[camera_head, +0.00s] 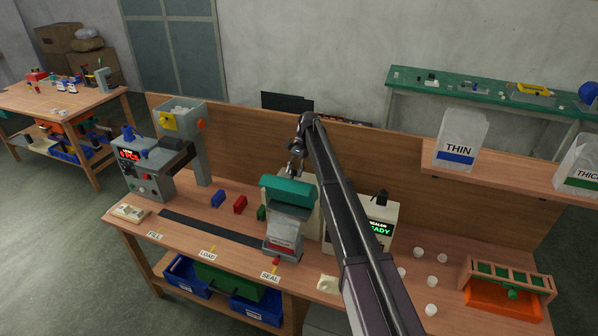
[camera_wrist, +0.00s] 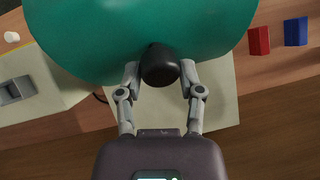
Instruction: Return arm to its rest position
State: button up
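My gripper (camera_head: 295,155) is at the end of my arm, over the back of the teal-topped machine in the middle of the bench. In the wrist view my gripper (camera_wrist: 160,70) has its two fingers spread, one on each side of a black knob (camera_wrist: 160,66). The knob sticks out from the rounded teal head (camera_wrist: 90,35) of the machine. The fingertips look close to the knob's sides; whether they touch it is hard to tell. In the head view the teal head (camera_head: 288,189) sits above a grey front, and the knob is not clearly visible.
A sealer box (camera_head: 378,226) with a green display stands right of the machine. A wooden back panel (camera_head: 240,133) runs behind. Red (camera_head: 240,204) and blue (camera_head: 218,198) blocks lie to the left. A shelf (camera_head: 520,180) holds bags at right.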

jog(key=o, duration=0.3)
jog(key=shift+f, duration=0.1)
jog(key=shift+o, duration=0.2)
